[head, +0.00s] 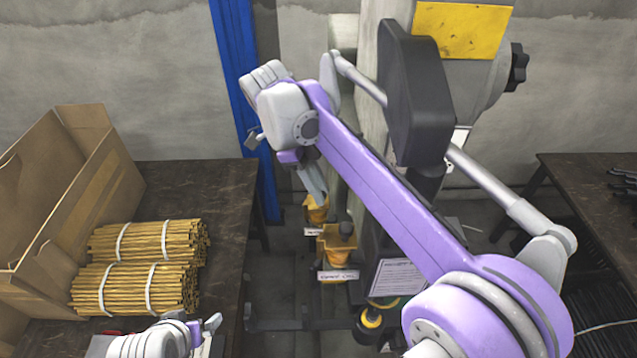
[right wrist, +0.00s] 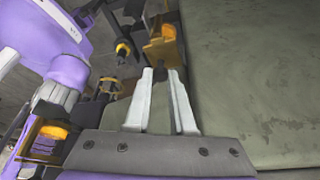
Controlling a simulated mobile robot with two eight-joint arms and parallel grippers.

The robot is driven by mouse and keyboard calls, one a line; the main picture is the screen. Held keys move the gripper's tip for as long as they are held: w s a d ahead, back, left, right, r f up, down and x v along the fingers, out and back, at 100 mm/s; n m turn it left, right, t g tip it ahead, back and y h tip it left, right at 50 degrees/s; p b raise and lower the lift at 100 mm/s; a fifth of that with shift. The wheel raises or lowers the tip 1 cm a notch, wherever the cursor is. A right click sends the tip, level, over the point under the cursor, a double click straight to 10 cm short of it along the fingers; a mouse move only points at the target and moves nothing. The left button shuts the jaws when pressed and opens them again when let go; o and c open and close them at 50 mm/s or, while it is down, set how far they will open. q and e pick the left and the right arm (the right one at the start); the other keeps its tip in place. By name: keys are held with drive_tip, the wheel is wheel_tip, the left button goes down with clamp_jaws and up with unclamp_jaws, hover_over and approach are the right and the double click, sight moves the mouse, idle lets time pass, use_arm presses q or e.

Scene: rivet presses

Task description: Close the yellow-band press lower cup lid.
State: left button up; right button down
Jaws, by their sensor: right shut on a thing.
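The press (head: 372,130) with a yellow panel (head: 460,28) stands at center right, partly hidden by my right arm. Two orange-yellow cup parts (head: 339,240) sit low at its left side, each with a white label below. My right gripper (head: 318,190) reaches down to the farther cup part (head: 316,213). In the right wrist view, its fingers (right wrist: 160,80) are closed on a small dark knob (right wrist: 159,75) beside an orange lid piece (right wrist: 160,47). The lid's exact angle is hard to tell. My left gripper (head: 208,325) is low at left; its jaw gap is unclear.
A dark table (head: 205,185) at left holds an open cardboard box (head: 60,195) and tied bundles of yellow rods (head: 150,240). A blue post (head: 240,75) stands behind. Another dark table (head: 590,185) is at right. A grey panel (right wrist: 255,80) fills the wrist view's right side.

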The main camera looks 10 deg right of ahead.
use_arm(q)
drive_tip(key=shift+w+r, duration=0.1)
drive_tip(key=shift+r, duration=0.05)
use_arm(e)
drive_tip(key=shift+s+m, duration=0.1)
drive_tip(key=shift+m, duration=0.2)
drive_tip(key=c, duration=0.8)
unclamp_jaws()
drive_tip(key=shift+o, duration=0.2)
drive_tip(key=shift+r, duration=0.15)
use_arm(q)
drive_tip(key=shift+w+r+p, duration=0.45)
drive_tip(key=shift+r+p, duration=0.1)
drive_tip(key=shift+r, duration=0.25)
use_arm(e)
drive_tip(key=v, duration=1)
drive_tip(key=shift+r, duration=0.3)
drive_tip(key=shift+a, duration=0.1)
